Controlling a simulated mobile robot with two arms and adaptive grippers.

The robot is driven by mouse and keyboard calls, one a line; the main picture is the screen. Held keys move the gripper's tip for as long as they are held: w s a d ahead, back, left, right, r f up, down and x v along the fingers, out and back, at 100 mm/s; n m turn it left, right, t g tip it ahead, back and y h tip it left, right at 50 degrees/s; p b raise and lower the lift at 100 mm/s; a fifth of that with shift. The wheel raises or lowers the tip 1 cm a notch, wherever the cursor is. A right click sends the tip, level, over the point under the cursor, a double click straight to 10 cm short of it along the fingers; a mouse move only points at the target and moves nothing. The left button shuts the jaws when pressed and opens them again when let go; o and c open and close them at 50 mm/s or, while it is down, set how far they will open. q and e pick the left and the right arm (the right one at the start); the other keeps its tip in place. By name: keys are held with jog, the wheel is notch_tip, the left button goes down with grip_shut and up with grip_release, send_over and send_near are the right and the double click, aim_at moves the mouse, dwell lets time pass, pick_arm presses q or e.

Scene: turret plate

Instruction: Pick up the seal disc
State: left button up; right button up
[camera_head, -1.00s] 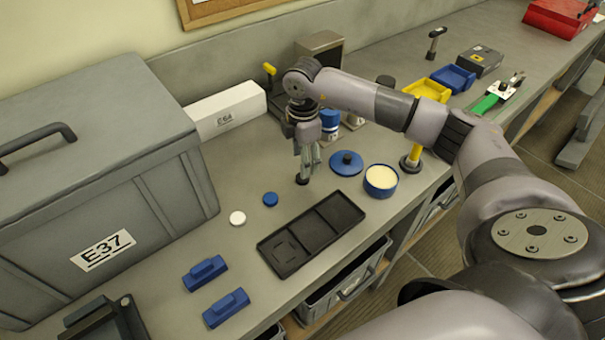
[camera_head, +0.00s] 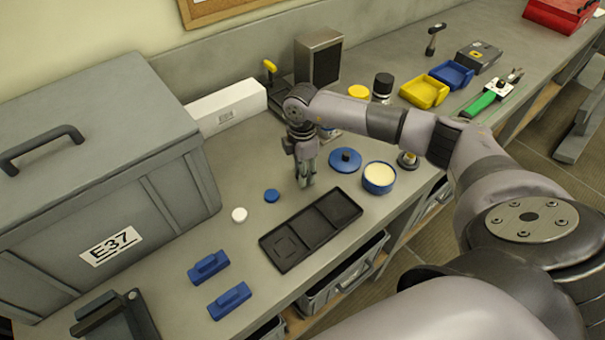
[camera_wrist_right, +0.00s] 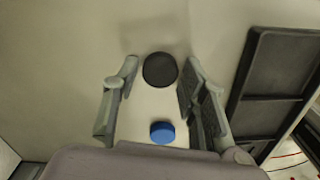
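The seal disc appears to be the black disc (camera_wrist_right: 160,69) lying flat on the bench in the right wrist view. My right gripper (camera_wrist_right: 158,72) is open, with one finger on either side of this disc. I cannot tell whether the fingers touch it. In the head view, my right gripper (camera_head: 306,183) points down at the bench just behind the black tray, and it hides most or all of the disc. A small blue disc (camera_head: 272,196) and a white disc (camera_head: 239,215) lie to its left. The blue disc (camera_wrist_right: 162,132) also shows in the right wrist view. My left gripper is out of view.
The black compartment tray (camera_head: 270,239) lies close in front of the gripper. A blue lid (camera_head: 345,161) and a blue round tub (camera_head: 378,180) stand to the right. A large grey case (camera_head: 150,213) fills the left. Two blue blocks (camera_head: 208,267) lie in front.

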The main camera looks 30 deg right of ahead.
jog(key=c, duration=0.5)
jog(key=shift+r, duration=0.1)
